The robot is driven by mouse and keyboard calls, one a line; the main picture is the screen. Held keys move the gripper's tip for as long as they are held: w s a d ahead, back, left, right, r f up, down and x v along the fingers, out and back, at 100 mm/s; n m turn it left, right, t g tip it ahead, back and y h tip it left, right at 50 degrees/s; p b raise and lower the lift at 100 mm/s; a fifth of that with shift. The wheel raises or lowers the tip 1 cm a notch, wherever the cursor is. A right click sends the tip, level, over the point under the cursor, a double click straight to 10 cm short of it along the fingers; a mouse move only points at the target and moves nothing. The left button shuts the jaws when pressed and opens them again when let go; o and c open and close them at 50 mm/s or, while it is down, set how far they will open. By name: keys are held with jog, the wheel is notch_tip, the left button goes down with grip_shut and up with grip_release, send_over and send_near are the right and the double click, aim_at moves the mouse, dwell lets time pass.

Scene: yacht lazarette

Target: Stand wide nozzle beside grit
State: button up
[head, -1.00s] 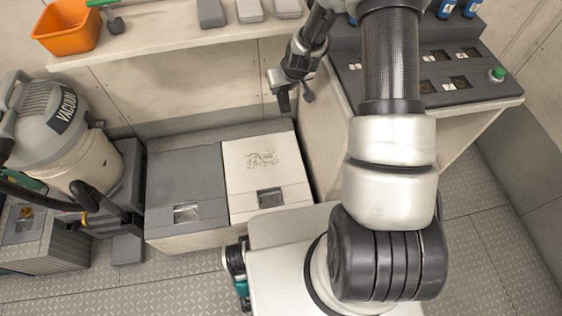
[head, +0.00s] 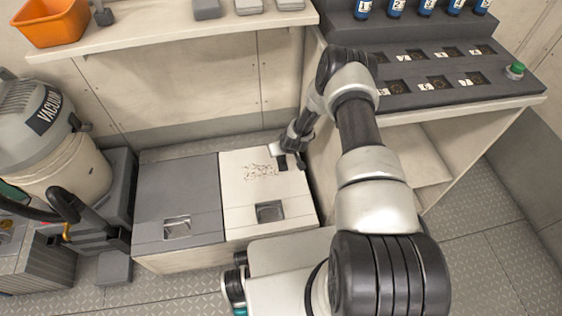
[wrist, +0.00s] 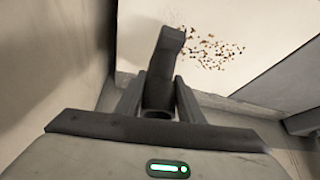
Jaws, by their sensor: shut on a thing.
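The grit (head: 260,172) is a dark scatter of specks on the white locker lid (head: 240,208). It also shows in the wrist view (wrist: 212,50), at the upper right. My gripper (wrist: 158,88) is shut on the dark grey wide nozzle (wrist: 166,50), whose bent end points away from me. In the head view my gripper (head: 287,150) is low over the back right part of the white lid. The nozzle (head: 283,163) is just right of the grit there. I cannot tell whether its end touches the lid.
A grey lid (head: 180,190) adjoins the white one on the left. A vacuum (head: 45,140) stands at far left. A console (head: 430,75) with a side wall is close to the right of my gripper. A shelf (head: 170,38) with an orange bin (head: 50,20) runs above.

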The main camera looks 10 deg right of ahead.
aim_at(281, 158)
jog(key=shift+f+b, duration=0.65)
jog(key=shift+f, duration=1.5)
jog(key=shift+f, duration=0.2)
jog(key=o, duration=1.1)
